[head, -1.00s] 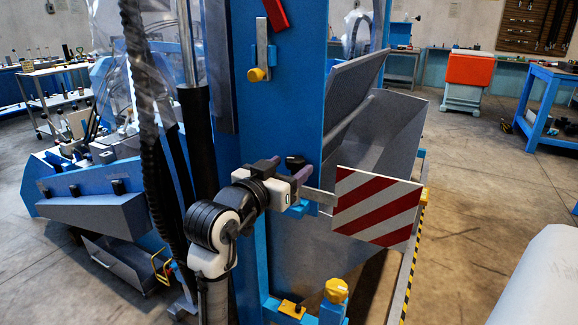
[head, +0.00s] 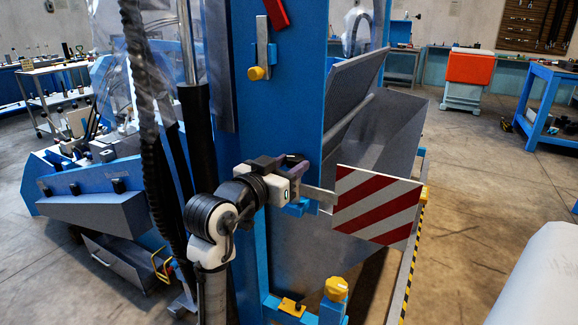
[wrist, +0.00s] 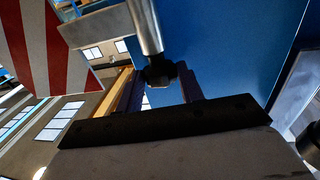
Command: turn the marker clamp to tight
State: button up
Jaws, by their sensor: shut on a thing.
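The marker is a red-and-white striped board (head: 378,206) on a grey flat bar (head: 320,197), held out to the right of the blue post. It also shows at the left of the wrist view (wrist: 48,48). The marker clamp has a dark knob (head: 293,158), partly hidden by my fingers, and a blue block (head: 298,209) below. In the wrist view the dark knob (wrist: 159,73) sits at the end of a metal rod, between my two fingers. My gripper (head: 286,171) is shut on this knob, coming from the lower left.
The blue post (head: 292,100) stands right behind the clamp. A grey hopper (head: 390,130) is at its right. A yellow knob (head: 336,289) stands low in front. Black hoses (head: 145,110) hang left of my arm.

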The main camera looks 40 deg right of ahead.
jog(key=shift+w+m+g+h+b, duration=0.15)
jog(key=shift+w+m+g, duration=0.1)
jog(key=shift+m+g, duration=1.15)
jog(key=shift+w+m+g+h+b, duration=0.2)
jog(key=shift+m+g, duration=0.6)
jog(key=shift+g, duration=1.2)
jog(key=o, duration=1)
jog(key=a, duration=0.4)
jog(key=w+a+b, duration=0.1)
jog(key=a, duration=0.9)
jog(key=shift+w, duration=0.15)
jog(key=shift+d, duration=0.1)
